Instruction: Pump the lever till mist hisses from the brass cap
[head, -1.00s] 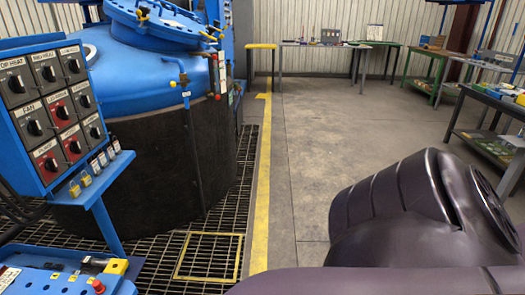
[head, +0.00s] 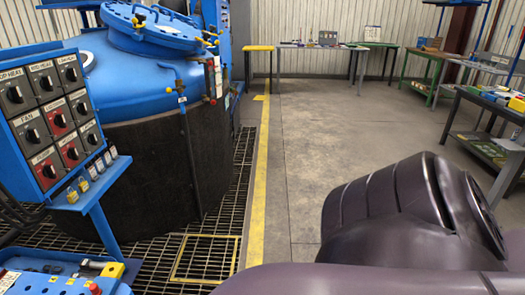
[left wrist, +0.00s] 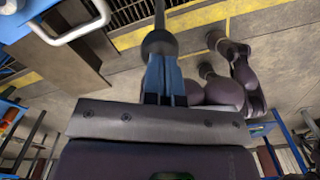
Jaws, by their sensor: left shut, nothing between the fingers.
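The left wrist view shows my left gripper (left wrist: 165,65), its blue fingers together with nothing seen between them. A dark rod with a thick rounded end (left wrist: 158,44) stands just beyond the fingertips; I cannot tell whether it is the lever or whether they touch. In the head view, neither gripper shows. The blue furnace (head: 95,65) stands at the left with its round lid (head: 150,32) and small brass-coloured fittings. I cannot tell which fitting, if any, is the brass cap. No mist is visible.
A blue control panel (head: 48,120) with knobs and a blue box with a red button (head: 60,283) are at the left front. Floor grating with a yellow-framed square (head: 205,260) lies beside the furnace. Open concrete floor (head: 320,150) is central; workbenches line the back and right.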

